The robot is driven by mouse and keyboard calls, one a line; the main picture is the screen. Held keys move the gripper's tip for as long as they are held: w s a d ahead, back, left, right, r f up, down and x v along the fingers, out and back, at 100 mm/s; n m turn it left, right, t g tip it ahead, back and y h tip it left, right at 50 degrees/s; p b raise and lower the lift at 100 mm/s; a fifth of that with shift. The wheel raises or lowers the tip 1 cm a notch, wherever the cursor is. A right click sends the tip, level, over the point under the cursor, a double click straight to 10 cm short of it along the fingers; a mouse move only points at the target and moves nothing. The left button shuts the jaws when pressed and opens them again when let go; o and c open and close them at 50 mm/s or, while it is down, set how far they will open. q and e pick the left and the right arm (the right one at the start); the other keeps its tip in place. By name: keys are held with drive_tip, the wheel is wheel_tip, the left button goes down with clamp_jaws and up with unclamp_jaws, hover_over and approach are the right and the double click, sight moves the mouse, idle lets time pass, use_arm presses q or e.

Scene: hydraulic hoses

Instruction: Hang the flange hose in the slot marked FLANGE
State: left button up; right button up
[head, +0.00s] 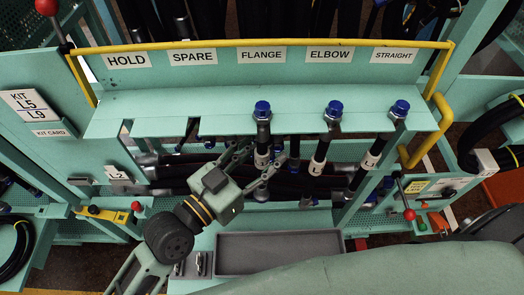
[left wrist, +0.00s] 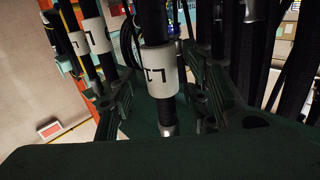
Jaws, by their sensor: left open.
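The rack shelf (head: 180,105) has a row of labels, with the FLANGE label (head: 261,55) in the middle. A black hose with a blue cap (head: 262,109) hangs at the shelf's front edge below that label, its end up and roughly upright. Its white sleeve (head: 262,157) is below the shelf. My left gripper (head: 264,164) is open, with its fingers on either side of this hose under the shelf. In the left wrist view the white sleeve (left wrist: 159,72) stands between the spread fingers; I cannot tell whether they touch it. My right gripper is not in view.
Blue-capped hoses also hang below the ELBOW (head: 333,109) and STRAIGHT (head: 399,109) labels. The front edge below HOLD and SPARE shows no capped hose. A grey tray (head: 280,236) lies below. A yellow rail (head: 200,43) runs behind the labels, and a yellow handle (head: 442,120) is at right.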

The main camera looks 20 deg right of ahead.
use_arm(q)
drive_tip(key=shift+a, duration=0.1)
drive_tip(key=v, duration=1.2)
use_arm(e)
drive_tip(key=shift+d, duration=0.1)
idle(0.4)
